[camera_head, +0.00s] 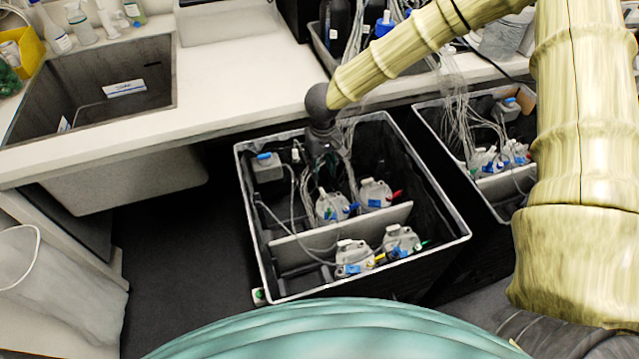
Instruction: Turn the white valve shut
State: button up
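A small white fitting (295,153), which may be the white valve, shows inside the left black bin (465,236), near its back wall. It is too small to tell its handle position. My gripper (322,150) is dark and reaches down over the back edge of this bin, just right of the white fitting. I cannot see whether they touch. The fingers blend into the dark bin, so their opening is unclear.
The bin holds thin tubes, a divider (300,245) and several grey-white devices (354,256) with coloured connectors. A grey box (266,168) with a blue top sits left. A second bin (505,212) stands right. The white counter edge (210,124) and sink (95,90) lie behind and left.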

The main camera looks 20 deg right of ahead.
aim_at(322, 190)
jog(key=f, duration=1)
jog(key=shift+w+p, duration=0.2)
jog(key=shift+p, duration=0.2)
jog(key=shift+r, duration=0.1)
grip_shut()
